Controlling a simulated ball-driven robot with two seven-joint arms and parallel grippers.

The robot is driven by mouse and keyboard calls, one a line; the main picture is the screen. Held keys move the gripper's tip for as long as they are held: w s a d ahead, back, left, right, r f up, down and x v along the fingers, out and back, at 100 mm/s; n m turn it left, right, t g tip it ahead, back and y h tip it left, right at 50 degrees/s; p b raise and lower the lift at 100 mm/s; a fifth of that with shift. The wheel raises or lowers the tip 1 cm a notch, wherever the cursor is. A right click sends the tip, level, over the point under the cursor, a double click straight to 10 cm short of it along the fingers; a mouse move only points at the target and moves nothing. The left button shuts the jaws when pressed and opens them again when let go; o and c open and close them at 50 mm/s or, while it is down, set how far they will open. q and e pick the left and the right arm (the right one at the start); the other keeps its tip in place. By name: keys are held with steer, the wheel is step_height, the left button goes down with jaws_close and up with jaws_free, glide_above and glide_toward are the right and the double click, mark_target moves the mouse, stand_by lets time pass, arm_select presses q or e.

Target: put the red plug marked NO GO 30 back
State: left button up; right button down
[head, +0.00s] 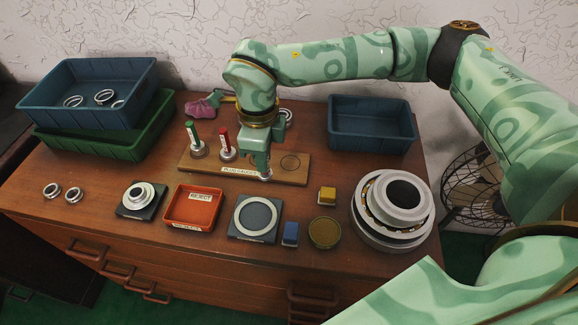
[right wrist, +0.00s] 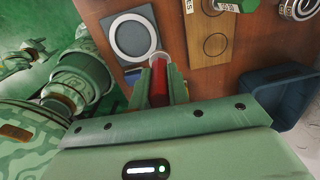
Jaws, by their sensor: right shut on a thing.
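My right gripper (head: 264,172) is shut on a red-handled plug (right wrist: 159,82) with a pale metal end, which points away from the wrist. In the head view the plug's metal end (head: 265,177) shows just below the fingers, at the front edge of the wooden gauge board (head: 215,169). I cannot tell its height over the board, and I cannot read its marking. A green-handled plug (head: 194,137) and another red-handled plug (head: 225,142) stand upright on the board's left part. An empty ring outline (head: 290,163) shows on its right part. My left gripper is out of view.
In front stand a red reject tray (head: 192,222), a grey ring on a dark pad (head: 256,217), a blue block (head: 290,234) and a yellow block (head: 327,194). A blue bin (head: 371,140) stands behind right. Stacked bearings (head: 393,240) stand at right.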

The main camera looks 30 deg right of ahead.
steer(key=w+a+r+m+b, duration=0.2)
steer(key=w+a+r+m, duration=0.15)
steer(key=m, duration=0.75)
steer(key=shift+m, duration=0.4)
steer(key=w+d+f+b, duration=0.1)
steer(key=d+f+b, duration=0.1)
steer(key=d+f, duration=0.2)
steer(key=w+d+f+b, duration=0.1)
steer(key=d+f+b, duration=0.1)
steer(key=d+f, duration=0.2)
steer(key=w+d+f+b, duration=0.1)
steer(key=d+f+b, duration=0.1)
steer(key=d+f, duration=0.2)
steer(key=shift+w+d+f+b, duration=0.15)
steer(key=shift+d, duration=0.25)
steer(key=shift+w+d+f+b, duration=0.1)
steer(key=shift+w+d+b, duration=0.05)
steer(key=shift+d, duration=0.25)
steer(key=shift+r, duration=0.2)
steer(key=c, duration=1.3)
jaws_free()
steer(key=shift+f, duration=0.15)
steer(key=shift+c, duration=0.2)
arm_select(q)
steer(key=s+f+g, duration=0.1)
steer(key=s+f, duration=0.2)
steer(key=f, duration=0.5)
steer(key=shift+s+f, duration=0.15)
